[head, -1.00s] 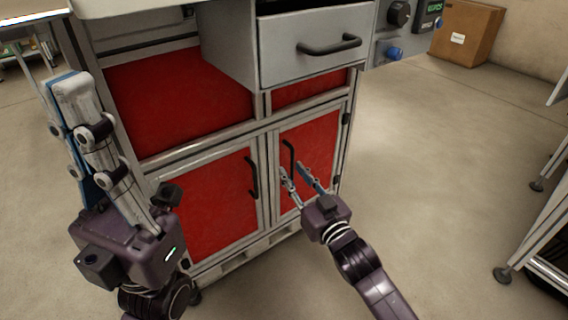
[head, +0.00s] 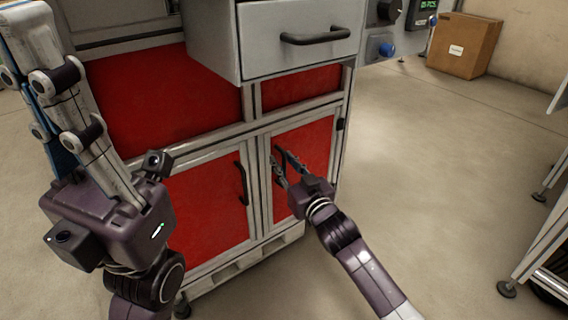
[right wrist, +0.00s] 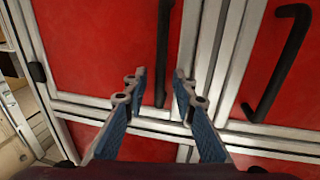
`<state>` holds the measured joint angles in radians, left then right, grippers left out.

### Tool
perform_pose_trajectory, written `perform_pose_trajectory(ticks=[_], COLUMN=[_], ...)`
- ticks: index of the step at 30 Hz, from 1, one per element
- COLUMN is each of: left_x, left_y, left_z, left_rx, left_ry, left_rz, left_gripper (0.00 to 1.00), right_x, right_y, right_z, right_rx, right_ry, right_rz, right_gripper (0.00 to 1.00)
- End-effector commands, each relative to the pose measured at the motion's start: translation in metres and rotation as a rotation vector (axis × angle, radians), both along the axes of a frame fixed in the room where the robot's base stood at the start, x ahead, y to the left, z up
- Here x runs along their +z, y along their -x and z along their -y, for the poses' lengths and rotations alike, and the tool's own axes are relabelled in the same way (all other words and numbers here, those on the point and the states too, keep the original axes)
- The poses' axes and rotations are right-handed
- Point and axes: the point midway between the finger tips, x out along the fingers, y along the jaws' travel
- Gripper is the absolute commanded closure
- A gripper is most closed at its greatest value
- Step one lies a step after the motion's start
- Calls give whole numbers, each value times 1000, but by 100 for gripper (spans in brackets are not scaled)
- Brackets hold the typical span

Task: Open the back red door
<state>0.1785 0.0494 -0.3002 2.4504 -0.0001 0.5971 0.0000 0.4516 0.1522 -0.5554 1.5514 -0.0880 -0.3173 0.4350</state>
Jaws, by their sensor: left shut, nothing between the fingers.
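The cabinet has two lower red doors, both closed, each with a black vertical handle. The right red door (head: 316,138) has its handle (head: 281,160) near its left edge. My right gripper (head: 284,170) is open at that handle. In the right wrist view, the handle (right wrist: 163,60) shows between the two fingertips; contact cannot be told. The left red door (head: 205,212) and its handle (head: 240,184) are beside it; that handle also shows in the right wrist view (right wrist: 285,62). My left gripper (head: 25,30) is shut and empty, raised at the left.
A grey drawer (head: 262,66) sticks out above the doors. A cardboard box (head: 464,45) stands at the back right. A table leg (head: 530,240) is at the right edge. The floor (head: 430,180) right of the cabinet is clear.

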Motion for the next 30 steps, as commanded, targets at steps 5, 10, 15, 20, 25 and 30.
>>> perform_pose_trajectory(ticks=[5, 10, 15, 20, 25, 30], left_x=[0, 0, 0, 0, 6, -5], left_y=[0, 0, 0, 0, 2, -10], left_z=[0, 0, 0, 0, -1, -2], left_rx=[0, 0, -1, -1, -2, -2], left_ry=[0, 0, 1, 1, 4, 2], left_rz=[0, 0, 0, 0, 7, -65], left_gripper=[100, 100, 100, 100, 100, 100], right_x=[0, 0, 0, 0, 2, 4], right_y=[0, 0, 0, 1, 4, 13], right_z=[0, 0, 0, 1, 5, 15], right_rx=[0, 0, 0, 2, 20, 72], right_ry=[0, 0, 0, 0, 2, 6], right_rz=[1, 1, 1, 1, 2, 1], right_gripper=[93, 100, 100, 100, 100, 100])
